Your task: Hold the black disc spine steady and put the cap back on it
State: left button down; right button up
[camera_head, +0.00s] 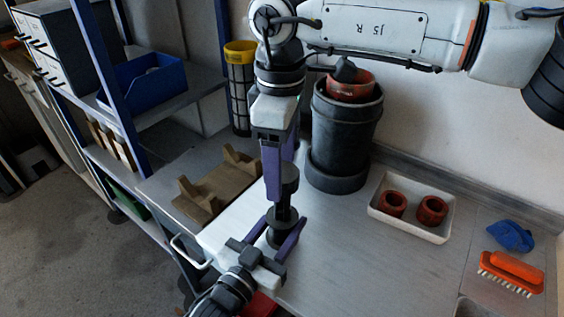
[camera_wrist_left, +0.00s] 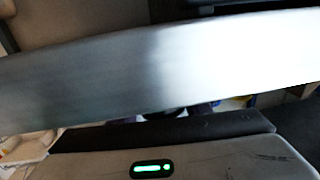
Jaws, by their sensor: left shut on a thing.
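The black disc spine (camera_head: 277,236) stands at the bench's front edge in the head view. My left gripper (camera_head: 278,236) comes from below with its purple fingers on either side of the spine, shut on it. My right gripper (camera_head: 280,185) points down from above. Its purple fingers are closed around a black round cap (camera_head: 289,179), held directly above the spine. A narrower dark part shows between cap and spine; I cannot tell whether they touch. The left wrist view shows a blurred grey band and does not clearly show the spine.
A dark canister (camera_head: 345,130) stands behind the grippers. A white tray (camera_head: 411,226) with two red-brown rings is at right, beside an orange brush (camera_head: 512,270) and blue cloth (camera_head: 510,235). A brown cradle (camera_head: 218,184) is at left. Bench between spine and tray is clear.

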pick_arm(q)
jog(key=shift+f, duration=0.1)
pick_arm(e)
notch_tip(320, 180, up, 12)
dwell(0.5)
pick_arm(q)
jog(key=c, duration=0.9)
grip_release()
jog(key=v, duration=1)
jog(key=shift+s+a, duration=0.1)
jog(key=shift+s, duration=0.05)
